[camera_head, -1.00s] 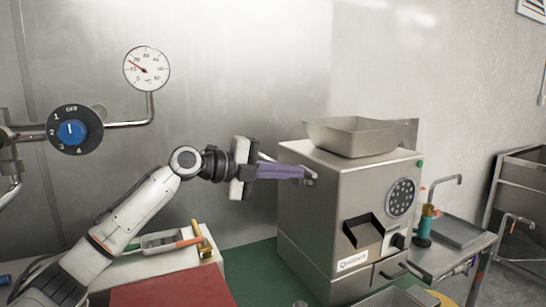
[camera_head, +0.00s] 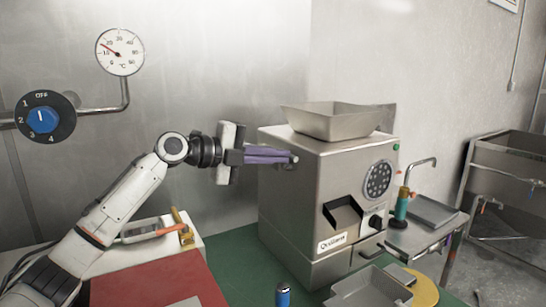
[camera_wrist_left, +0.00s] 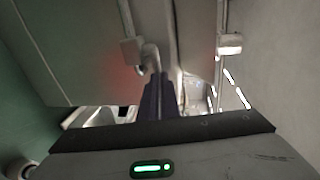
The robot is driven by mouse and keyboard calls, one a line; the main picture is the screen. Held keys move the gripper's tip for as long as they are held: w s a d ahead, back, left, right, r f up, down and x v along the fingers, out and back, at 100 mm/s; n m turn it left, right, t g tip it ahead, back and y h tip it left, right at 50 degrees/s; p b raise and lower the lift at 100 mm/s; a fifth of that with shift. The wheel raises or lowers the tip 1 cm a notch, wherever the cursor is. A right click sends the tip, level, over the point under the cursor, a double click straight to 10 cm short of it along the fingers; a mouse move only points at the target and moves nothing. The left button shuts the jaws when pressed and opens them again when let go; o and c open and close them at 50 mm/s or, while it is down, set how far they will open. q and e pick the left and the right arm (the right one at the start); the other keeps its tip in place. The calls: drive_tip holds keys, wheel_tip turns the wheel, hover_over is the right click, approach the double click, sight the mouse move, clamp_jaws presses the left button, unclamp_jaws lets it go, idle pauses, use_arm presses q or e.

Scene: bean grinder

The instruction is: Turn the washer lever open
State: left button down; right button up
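My left gripper (camera_head: 291,158) reaches in from the left to the upper left side of the steel grinder (camera_head: 300,205). Its two purple fingers lie close together and point right. A small grey metal lever (camera_wrist_left: 151,58) shows at the fingertips in the left wrist view and seems to run in between them. Its metal end shows just past the fingertips in the head view. The fingers hide most of it, so its exact angle is unclear. I take it for the washer lever; no label shows. My right gripper is not in view.
A metal hopper tray (camera_head: 335,122) sits on the grinder. A blue dial (camera_head: 43,120) and a round gauge (camera_head: 120,52) are on the left wall. A red board (camera_head: 150,283) lies at the front left.

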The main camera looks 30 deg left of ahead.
use_arm(q)
drive_tip(key=shift+d+f, duration=0.1)
drive_tip(key=shift+d, duration=0.2)
drive_tip(key=b+v, duration=0.5)
drive_tip(key=v, duration=0.9)
drive_tip(key=shift+s, duration=0.25)
drive_tip(key=shift+d, duration=0.15)
drive_tip(key=p+x, duration=0.4)
drive_tip(key=x, duration=0.9)
drive_tip(key=shift+w+a+p, duration=0.25)
drive_tip(key=shift+w+p, duration=0.05)
drive_tip(key=shift+w, duration=0.05)
